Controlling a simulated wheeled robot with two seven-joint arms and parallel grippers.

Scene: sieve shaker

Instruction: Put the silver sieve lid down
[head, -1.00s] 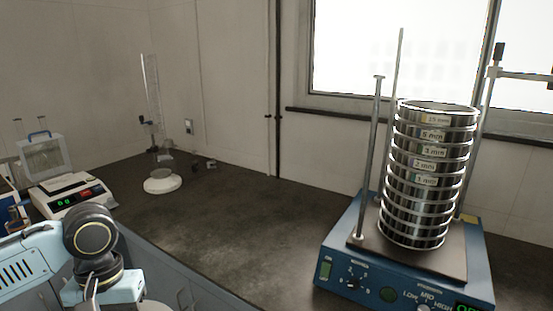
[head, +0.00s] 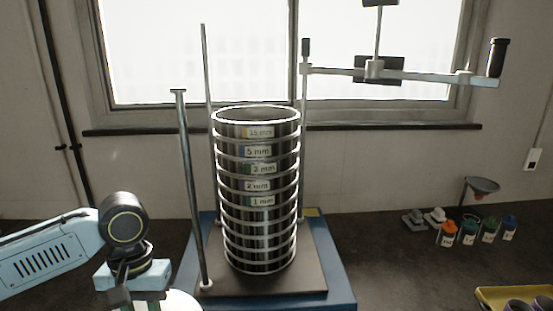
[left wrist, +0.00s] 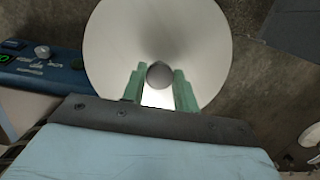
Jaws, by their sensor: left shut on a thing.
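The silver sieve lid (left wrist: 205,45) is a pale round disc with a dark knob (left wrist: 159,74) at its centre. My left gripper (left wrist: 158,90) is shut on this knob with its green fingers on either side. In the head view only part of the lid (head: 180,301) shows at the bottom edge, in front of the shaker. The sieve stack (head: 258,190) stands upright on the blue sieve shaker (head: 340,288), and its top is open. The lid is apart from the stack. My right gripper is in neither view now.
Upright rods (head: 188,190) stand around the stack. A clamp arm (head: 400,73) is swung out to the right at the rear rod. Several small bottles (head: 468,235) and a yellow tray (head: 512,294) are on the right. Dark counter (head: 400,270) between shaker and tray is clear.

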